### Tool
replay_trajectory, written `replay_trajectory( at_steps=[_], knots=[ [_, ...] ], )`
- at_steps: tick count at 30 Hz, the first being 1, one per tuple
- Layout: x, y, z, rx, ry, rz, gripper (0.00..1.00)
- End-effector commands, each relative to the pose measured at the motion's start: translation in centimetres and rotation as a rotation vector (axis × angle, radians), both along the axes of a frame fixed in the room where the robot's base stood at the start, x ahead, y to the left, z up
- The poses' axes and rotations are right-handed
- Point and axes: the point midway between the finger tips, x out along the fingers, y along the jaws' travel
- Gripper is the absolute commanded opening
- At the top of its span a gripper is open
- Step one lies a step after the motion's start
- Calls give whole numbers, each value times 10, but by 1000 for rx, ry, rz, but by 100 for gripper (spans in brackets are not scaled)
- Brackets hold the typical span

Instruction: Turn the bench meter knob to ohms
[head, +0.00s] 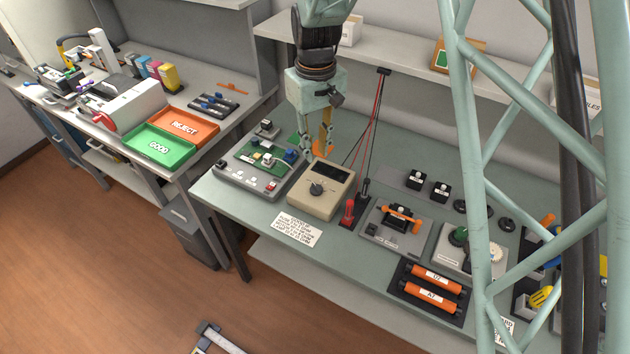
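The bench meter (321,203) is a beige box with a dark display on its upper face, standing on the green-grey bench. Its dark round knob (317,187) sits on the sloped front; its pointer setting and markings are too small to read. My gripper (316,152) hangs downward above and just behind the meter, apart from the knob. Its fingers look spaced, but an orange patch (322,149) shows at the tips, and I cannot tell whether it is part of the gripper, held, or behind it.
Left of the meter is a grey fixture with a green board (262,163). Right are red and black probes (348,211) with hanging leads, and a grey fixture with an orange clamp (398,222). A printed card (296,230) lies in front. A shelf (400,65) runs behind.

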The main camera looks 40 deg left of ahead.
Motion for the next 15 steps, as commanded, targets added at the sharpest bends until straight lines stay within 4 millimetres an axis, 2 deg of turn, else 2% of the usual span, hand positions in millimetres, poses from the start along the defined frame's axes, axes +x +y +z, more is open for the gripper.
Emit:
replay_trajectory(
  at_steps=[8,15],
  knots=[
    [0,0,-12,-1,0,-1,19],
    [-1,-1,-37,-1,2,-1,19]
  ],
)
